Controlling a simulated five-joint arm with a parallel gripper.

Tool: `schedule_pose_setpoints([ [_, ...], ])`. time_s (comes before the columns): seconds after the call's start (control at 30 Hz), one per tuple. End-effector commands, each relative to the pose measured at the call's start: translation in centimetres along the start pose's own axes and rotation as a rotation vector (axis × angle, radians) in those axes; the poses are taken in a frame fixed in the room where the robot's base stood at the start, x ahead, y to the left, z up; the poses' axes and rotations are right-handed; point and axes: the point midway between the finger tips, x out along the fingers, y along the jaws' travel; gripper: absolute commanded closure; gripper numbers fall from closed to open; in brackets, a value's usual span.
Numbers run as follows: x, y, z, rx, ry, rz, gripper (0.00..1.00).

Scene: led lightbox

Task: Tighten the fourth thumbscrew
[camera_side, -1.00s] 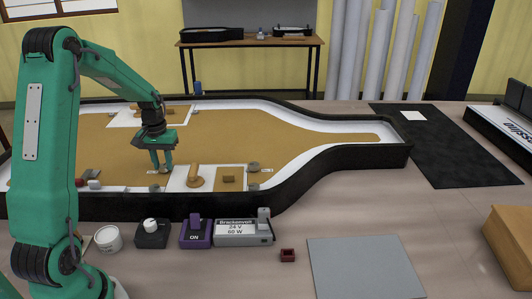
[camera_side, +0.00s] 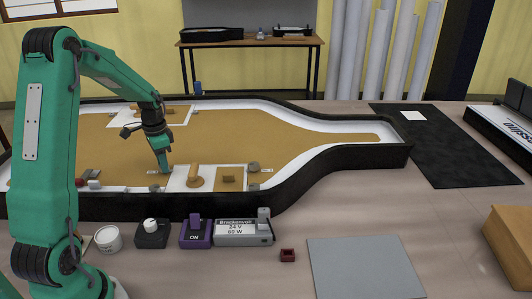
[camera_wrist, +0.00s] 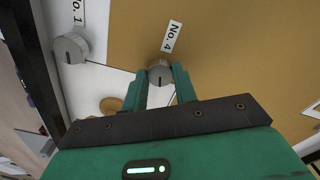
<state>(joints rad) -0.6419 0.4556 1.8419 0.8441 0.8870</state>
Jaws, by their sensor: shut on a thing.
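The fourth thumbscrew (camera_wrist: 159,73) is a round grey knob with a dark line on its face, beside the label "No. 4" (camera_wrist: 171,36). My gripper (camera_wrist: 159,80) is shut on it, one green finger on each side. In the side view my gripper (camera_side: 163,168) points down at the left corner of a white panel (camera_side: 208,184), and its fingers hide the thumbscrew there. A similar grey thumbscrew (camera_wrist: 70,48) stands beside the label "No. 1" (camera_wrist: 77,12), clear of my fingers.
The panel bears a wooden knob (camera_side: 194,177) and a wooden block (camera_side: 228,179). A black wall (camera_side: 330,178) rims the lightbox. In front stand a power supply (camera_side: 243,233), a purple switch (camera_side: 195,234) and a dial box (camera_side: 152,234). A grey mat (camera_side: 365,268) lies clear at right.

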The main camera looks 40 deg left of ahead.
Motion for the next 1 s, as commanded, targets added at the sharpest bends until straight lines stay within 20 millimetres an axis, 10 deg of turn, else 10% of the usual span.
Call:
schedule_pose_setpoints([
  [0.93,-0.13,-0.04,-0.02,0.262,0.001,-0.001,0.95],
  [0.97,-0.13,-0.04,-0.02,0.262,0.001,-0.001,0.66],
  [1.0,-0.13,-0.04,-0.02,0.262,0.001,-0.001,0.58],
])
